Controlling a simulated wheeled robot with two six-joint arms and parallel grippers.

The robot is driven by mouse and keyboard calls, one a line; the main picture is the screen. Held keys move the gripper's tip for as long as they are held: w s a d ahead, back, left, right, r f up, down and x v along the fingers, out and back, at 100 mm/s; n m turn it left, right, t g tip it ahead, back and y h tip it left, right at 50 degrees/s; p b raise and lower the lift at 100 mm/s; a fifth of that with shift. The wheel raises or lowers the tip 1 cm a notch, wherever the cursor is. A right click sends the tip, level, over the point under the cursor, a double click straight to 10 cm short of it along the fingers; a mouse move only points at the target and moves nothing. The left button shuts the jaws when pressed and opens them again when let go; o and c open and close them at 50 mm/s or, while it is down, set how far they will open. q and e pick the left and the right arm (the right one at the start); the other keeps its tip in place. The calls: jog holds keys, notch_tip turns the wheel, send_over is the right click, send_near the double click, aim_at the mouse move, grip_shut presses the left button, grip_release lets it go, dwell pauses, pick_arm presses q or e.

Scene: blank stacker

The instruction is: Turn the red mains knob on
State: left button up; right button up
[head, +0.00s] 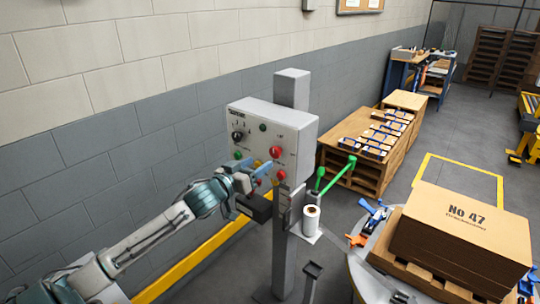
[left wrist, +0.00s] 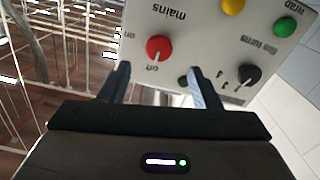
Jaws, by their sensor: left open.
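The red mains knob (head: 276,152) sits at the right of the light grey control box (head: 303,135). The left wrist view shows it upside down, a red knob (left wrist: 158,48) with a white pointer line, beside the word mains. My left gripper (head: 259,171) is open and empty in front of the box's lower part. In the left wrist view, the fingers of my left gripper (left wrist: 160,84) are spread, with the knob beyond their tips and nearer the left finger. They look apart from the knob. My right gripper is out of view.
A black knob (left wrist: 249,74) and green (left wrist: 285,26) and yellow (left wrist: 233,6) buttons share the panel. Another red button (head: 281,174) is below. A green-handled fixture (head: 335,175) stands right of the box. A carton stack (head: 461,236) stands at front right.

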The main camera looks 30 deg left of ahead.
aim_at(274, 153)
pick_arm(q)
jog(key=w, duration=0.4)
jog(key=w+p, duration=0.1)
jog(key=shift+w+d, duration=0.3)
jog(key=shift+w, duration=0.6)
jog(key=c, duration=1)
